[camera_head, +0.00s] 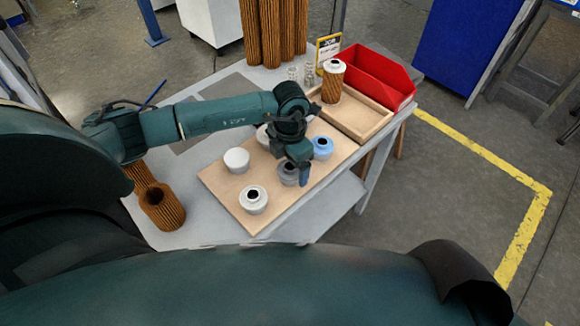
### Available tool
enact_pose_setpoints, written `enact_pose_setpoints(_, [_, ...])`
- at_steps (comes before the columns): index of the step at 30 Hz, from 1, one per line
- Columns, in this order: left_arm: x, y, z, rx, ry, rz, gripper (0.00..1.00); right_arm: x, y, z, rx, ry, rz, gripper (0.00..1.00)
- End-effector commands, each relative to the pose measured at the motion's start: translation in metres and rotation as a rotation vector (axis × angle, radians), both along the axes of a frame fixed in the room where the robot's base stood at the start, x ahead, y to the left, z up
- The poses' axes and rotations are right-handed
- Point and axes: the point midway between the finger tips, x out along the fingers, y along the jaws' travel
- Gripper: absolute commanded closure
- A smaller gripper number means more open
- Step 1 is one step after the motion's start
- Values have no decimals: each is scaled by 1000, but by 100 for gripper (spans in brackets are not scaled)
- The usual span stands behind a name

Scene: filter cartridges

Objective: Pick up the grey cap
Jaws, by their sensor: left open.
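The grey cap (288,174) lies on the wooden board (230,190), partly hidden by my left gripper. My left gripper (297,172) comes down over it, open, with one bluish finger (304,178) at the cap's right side. The other finger is hard to make out, and I cannot tell whether either touches the cap. A blue cap (322,148) stands just right and behind. A white cap (237,160), another white cap with a dark hole (253,199) and a pale cap (263,137), partly behind my arm, share the board. My right gripper does not show.
A wooden tray (375,127) with a brown pleated cartridge (332,85) stands behind right, beside a red bin (375,75). Glass bottles and a yellow-framed sign (328,50) stand at the back. A pleated tube (162,207) stands at left. The table's front right edge is near the board.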

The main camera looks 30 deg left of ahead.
Motion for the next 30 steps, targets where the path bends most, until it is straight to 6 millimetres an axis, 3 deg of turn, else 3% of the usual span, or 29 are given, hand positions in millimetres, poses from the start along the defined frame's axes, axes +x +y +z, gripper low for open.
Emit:
enact_pose_setpoints(3, [0, 0, 0, 0, 0, 0, 15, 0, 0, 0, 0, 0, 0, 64])
enact_pose_setpoints(21, [0, 0, 1, 0, 0, 1, 63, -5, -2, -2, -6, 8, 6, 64])
enact_pose_setpoints(30, [1, 0, 8, -1, -3, 1, 63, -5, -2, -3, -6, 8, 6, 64])
